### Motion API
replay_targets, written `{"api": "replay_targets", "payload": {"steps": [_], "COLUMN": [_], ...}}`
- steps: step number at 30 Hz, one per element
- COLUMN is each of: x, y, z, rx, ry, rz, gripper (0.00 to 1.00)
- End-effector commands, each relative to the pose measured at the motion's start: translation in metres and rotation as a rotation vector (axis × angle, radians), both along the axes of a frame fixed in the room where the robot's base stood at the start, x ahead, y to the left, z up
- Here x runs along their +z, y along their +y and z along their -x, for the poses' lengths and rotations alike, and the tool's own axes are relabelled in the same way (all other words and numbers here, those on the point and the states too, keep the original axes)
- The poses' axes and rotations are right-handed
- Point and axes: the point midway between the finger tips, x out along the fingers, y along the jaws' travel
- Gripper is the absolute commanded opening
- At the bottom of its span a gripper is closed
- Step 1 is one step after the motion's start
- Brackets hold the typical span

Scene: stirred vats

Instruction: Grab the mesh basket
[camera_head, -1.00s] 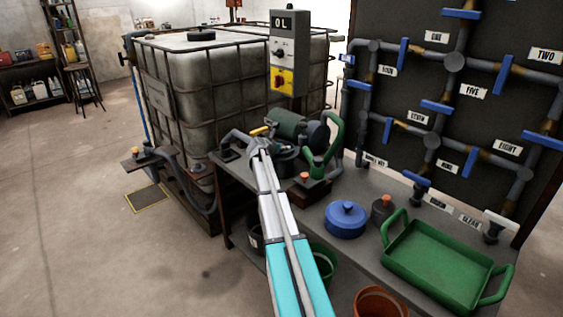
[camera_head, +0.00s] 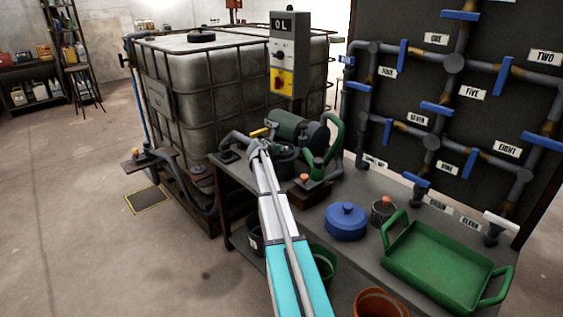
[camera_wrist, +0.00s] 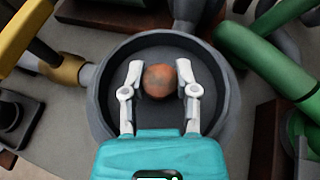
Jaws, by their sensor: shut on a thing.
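My gripper (camera_wrist: 160,76) is shut on a round orange-brown knob (camera_wrist: 158,81) in the wrist view. The knob sits at the middle of a dark round pot (camera_wrist: 98,100), and the fingertips are inside its rim. Whether mesh lies under the knob I cannot tell. In the head view my gripper (camera_head: 259,147) is over this pot (camera_head: 284,160), beside the green pump, and its fingertips are too small to make out. A small grey cup with an orange knob on top, looking like a mesh basket (camera_head: 381,214), stands apart on the bench, right of the blue pot.
The green pump (camera_head: 292,126) and a green curved handle (camera_head: 335,143) stand close to my gripper. The blue lidded pot (camera_head: 346,222) and a green tray (camera_head: 440,268) are on the bench. A valve board rises behind. A caged tank (camera_head: 215,85) stands left; open floor lies in front.

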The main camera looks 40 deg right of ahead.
Motion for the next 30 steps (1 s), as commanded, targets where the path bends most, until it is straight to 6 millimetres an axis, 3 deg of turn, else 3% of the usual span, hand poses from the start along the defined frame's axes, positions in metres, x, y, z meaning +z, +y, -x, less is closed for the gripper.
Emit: {"api": "replay_targets", "payload": {"steps": [17, 30], "x": [0.006, 0.043], "y": [0.0, -0.001], "z": [0.0, 0.0], "rx": [0.0, 0.0], "ry": [0.0, 0.0], "rz": [0.0, 0.0], "gripper": [0.0, 0.0]}}
